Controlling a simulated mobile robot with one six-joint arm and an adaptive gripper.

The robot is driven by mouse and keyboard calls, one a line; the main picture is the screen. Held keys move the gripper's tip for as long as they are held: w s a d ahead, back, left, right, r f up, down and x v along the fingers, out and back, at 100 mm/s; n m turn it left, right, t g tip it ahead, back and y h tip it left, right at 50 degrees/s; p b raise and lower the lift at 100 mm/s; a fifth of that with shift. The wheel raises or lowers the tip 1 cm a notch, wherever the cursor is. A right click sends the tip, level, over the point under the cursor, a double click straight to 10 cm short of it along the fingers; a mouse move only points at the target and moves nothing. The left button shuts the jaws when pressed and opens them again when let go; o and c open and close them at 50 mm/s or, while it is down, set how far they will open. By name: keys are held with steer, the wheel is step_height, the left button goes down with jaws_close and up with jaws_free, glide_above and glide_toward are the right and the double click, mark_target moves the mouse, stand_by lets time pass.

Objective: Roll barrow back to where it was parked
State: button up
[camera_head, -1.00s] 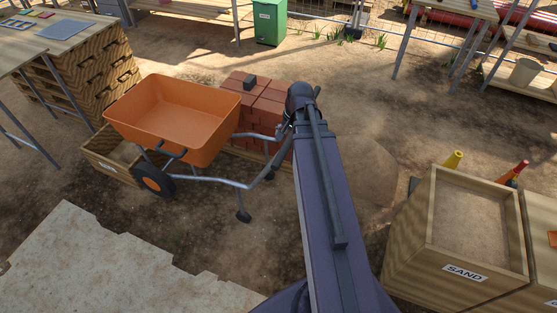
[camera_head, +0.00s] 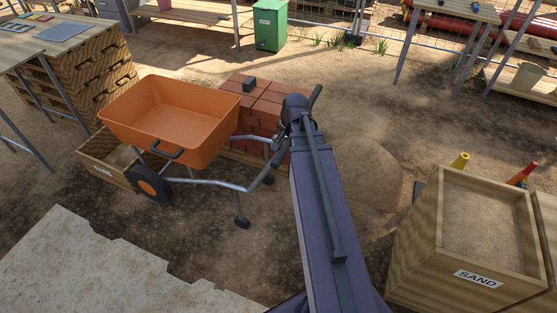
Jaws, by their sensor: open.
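The orange barrow (camera_head: 170,120) stands left of centre, its tray upright and apparently empty. Its black wheel with an orange hub (camera_head: 150,183) is at the front left, and a dark foot (camera_head: 242,223) rests on the dirt. Its grey tube handles (camera_head: 215,184) run right to dark grips (camera_head: 266,179) close beside my arm. My arm reaches up from the bottom centre to a dark joint near the bricks. My gripper is not visible, and the arm may hide it. I cannot tell whether anything touches the grips.
A low wooden crate (camera_head: 107,178) sits behind the wheel. Red bricks (camera_head: 252,105) are stacked behind the barrow. A pale slab (camera_head: 85,265) lies front left. The sand box (camera_head: 425,245) stands at right. A rounded brown patch (camera_head: 365,180) lies on otherwise open dirt right of my arm.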

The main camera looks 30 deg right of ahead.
mark_target(281, 154)
steer(key=shift+w+a+f+b, duration=0.15)
steer(key=shift+w+f+b, duration=0.05)
steer(key=shift+f+b, duration=0.85)
steer(key=shift+w+a+f+b, duration=0.1)
steer(key=shift+w+f+b, duration=0.05)
steer(key=shift+f+b, duration=0.8)
steer(key=shift+f, duration=0.15)
